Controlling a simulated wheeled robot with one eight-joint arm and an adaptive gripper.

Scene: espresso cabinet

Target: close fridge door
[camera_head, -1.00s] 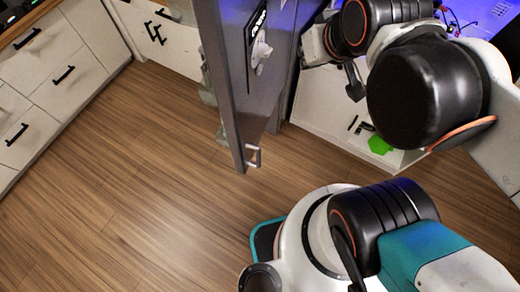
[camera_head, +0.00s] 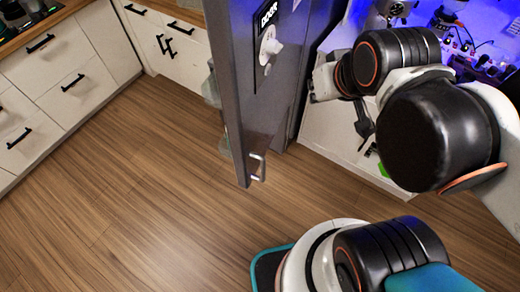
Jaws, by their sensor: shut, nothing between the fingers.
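The fridge door (camera_head: 262,100) is grey and stands open, swung out toward me, seen nearly edge-on. A small metal handle (camera_head: 258,168) is at its lower near edge. The face toward the right carries a dark label (camera_head: 267,14) and a pale fitting (camera_head: 268,48). Clear shelf parts (camera_head: 211,92) show along its left side. My gripper (camera_head: 363,128) is small and dark, to the right of the door and apart from the handle. It is shut and empty. Much of the fridge body is outside the view or hidden behind the door.
White drawers with black handles (camera_head: 72,82) line the left, with a white cabinet (camera_head: 172,45) behind. A white cabinet (camera_head: 335,128) and a blue-lit counter (camera_head: 470,45) are at the right. The wooden floor (camera_head: 140,190) left of the door is clear.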

